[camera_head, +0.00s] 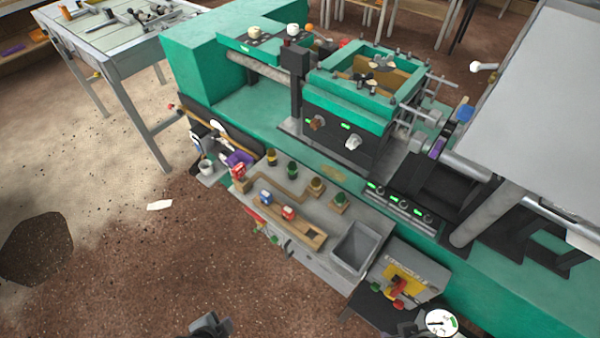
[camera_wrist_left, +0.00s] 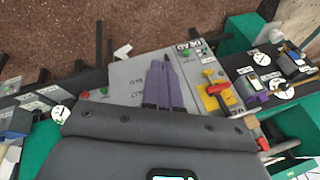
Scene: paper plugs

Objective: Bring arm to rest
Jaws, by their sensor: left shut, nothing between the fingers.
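In the left wrist view my left gripper (camera_wrist_left: 163,66) is shut and empty. Its two purple-grey fingers lie side by side above a light grey control panel (camera_wrist_left: 130,75). In the head view I cannot clearly make out either gripper. A dark grey part, probably of my own arm, shows at the bottom edge left of centre. My right gripper is not recognisable in either view.
The green machine (camera_head: 240,110) fills the middle. Its grey shelf carries a wooden rack (camera_head: 313,239) with small coloured plugs and a grey bin (camera_head: 337,262). A yellow-and-red switch panel (camera_head: 400,282) stands at the right. A worktable (camera_head: 130,55) is at back left; brown floor is open at lower left.

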